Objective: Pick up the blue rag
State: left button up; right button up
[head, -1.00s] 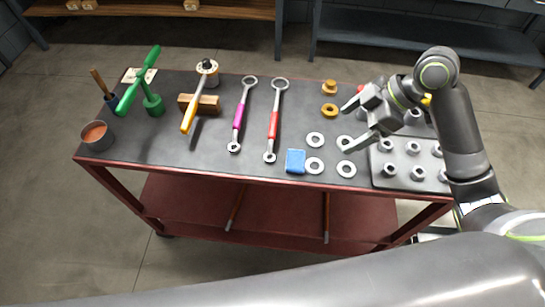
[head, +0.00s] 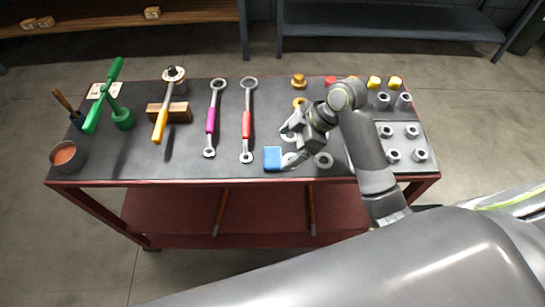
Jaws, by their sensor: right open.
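The blue rag (head: 271,159) is a small folded block lying near the front edge of the dark table top, just right of the red wrench's lower end. My right gripper (head: 285,147) is open and empty, just right of and above the rag in the picture. Its fingers point left toward the rag. I cannot tell whether the lower finger touches it. My left gripper is not in view.
A red-handled wrench (head: 246,125) and a purple-handled wrench (head: 211,120) lie left of the rag. Washers, one of them clear at the front (head: 324,160), lie around my right gripper. A tray of nuts (head: 425,144) is at the right. A can (head: 67,157) stands front left.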

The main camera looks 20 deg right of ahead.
aim_at(272, 156)
jog(key=shift+p+x, duration=0.3)
jog(key=shift+x, duration=2.4)
jog(key=shift+w+a+r, duration=0.1)
jog(key=shift+a, duration=0.05)
jog(key=shift+c, duration=0.3)
jog(key=c, duration=1)
jog(key=shift+r, duration=0.1)
notch_tip(272, 156, up, 10)
jog(key=shift+f, duration=0.1)
